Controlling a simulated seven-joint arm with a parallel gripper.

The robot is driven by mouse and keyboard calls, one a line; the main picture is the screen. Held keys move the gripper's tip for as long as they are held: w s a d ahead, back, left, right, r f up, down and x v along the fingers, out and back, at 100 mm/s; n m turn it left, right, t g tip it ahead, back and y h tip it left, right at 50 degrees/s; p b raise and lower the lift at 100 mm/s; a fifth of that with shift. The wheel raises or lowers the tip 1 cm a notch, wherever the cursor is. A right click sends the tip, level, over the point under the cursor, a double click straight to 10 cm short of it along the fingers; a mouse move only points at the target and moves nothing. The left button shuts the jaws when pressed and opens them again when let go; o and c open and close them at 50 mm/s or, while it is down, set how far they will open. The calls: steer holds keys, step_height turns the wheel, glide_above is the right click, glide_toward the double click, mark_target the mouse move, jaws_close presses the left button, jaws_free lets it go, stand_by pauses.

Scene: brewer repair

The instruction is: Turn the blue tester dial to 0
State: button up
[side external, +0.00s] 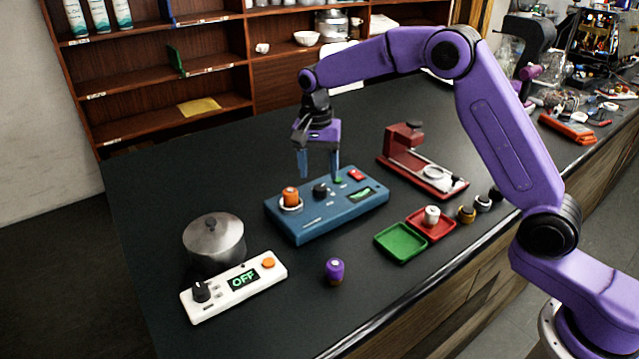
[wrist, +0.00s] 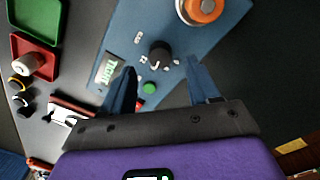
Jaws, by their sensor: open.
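The blue tester (side external: 325,205) lies on the dark counter with a black dial (side external: 320,189), a green screen (side external: 360,194), a green button and a red button. An orange-topped cylinder (side external: 291,196) stands in its round socket. In the wrist view the black dial (wrist: 160,55) sits just beyond the fingertips, and the tester body (wrist: 185,28) fills the upper middle. My gripper (side external: 318,172) is open and points down above the tester, near the dial. In the wrist view my gripper (wrist: 160,72) has nothing between its fingers. The dial's setting is too small to read.
A white box (side external: 235,286) reading OFF and a metal pot (side external: 214,242) stand at front left. A purple cylinder (side external: 334,270), green tray (side external: 401,242) and red tray (side external: 431,224) holding a white cylinder lie in front. A red device (side external: 420,165) stands to the right.

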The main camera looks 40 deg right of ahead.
mark_target(320, 188)
steer(key=shift+s+f, duration=0.1)
steer(key=shift+f, duration=2.25)
steer(key=c, duration=1)
